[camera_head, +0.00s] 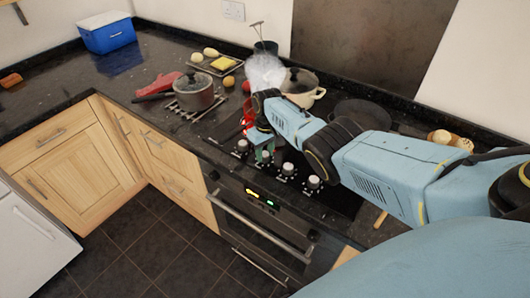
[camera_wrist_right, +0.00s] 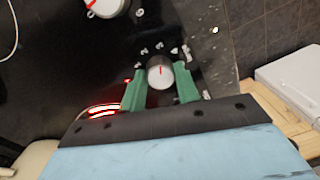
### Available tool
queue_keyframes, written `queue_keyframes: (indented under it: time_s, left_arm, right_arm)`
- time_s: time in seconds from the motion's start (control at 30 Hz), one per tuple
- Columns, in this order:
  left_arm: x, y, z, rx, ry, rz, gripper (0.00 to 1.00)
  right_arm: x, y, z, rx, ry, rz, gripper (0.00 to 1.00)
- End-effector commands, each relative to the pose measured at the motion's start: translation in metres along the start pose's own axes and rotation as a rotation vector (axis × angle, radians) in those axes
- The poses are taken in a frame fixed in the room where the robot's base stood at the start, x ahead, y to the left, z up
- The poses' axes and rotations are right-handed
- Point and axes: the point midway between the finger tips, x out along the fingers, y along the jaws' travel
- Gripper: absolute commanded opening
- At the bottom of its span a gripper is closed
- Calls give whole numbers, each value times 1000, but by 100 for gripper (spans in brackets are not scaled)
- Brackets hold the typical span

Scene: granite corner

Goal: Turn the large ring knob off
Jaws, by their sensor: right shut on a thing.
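A row of several pale round knobs runs along the front of the black hob (camera_head: 330,200). In the wrist view, a pale knob (camera_wrist_right: 160,78) with a red pointer line sits between the green fingers of my right gripper (camera_wrist_right: 161,88), which is shut on it. Printed marks surround the knob, and its pointer runs roughly up the picture. In the head view my right gripper (camera_head: 264,155) is low over the knob row, hiding part of it. A ring (camera_head: 247,113) glows red behind the gripper; the glow also shows in the wrist view (camera_wrist_right: 103,110). My left gripper is out of view.
A saucepan (camera_head: 194,92) stands on the left, and a cream pot (camera_head: 301,85) stands behind my right arm. Steam (camera_head: 265,72) rises beside the cream pot. A frying pan (camera_head: 360,112) is partly hidden. The oven (camera_head: 265,225) below has a lit display.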

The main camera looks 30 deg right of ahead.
Motion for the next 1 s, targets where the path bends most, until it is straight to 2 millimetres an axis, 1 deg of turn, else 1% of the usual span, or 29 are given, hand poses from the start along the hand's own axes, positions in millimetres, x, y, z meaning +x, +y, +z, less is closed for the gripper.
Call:
queue_keyframes:
  time_s: [1.0]
  left_arm:
    - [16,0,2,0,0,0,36]
  right_arm:
    - [0,-1,-1,-966,-45,0,9]
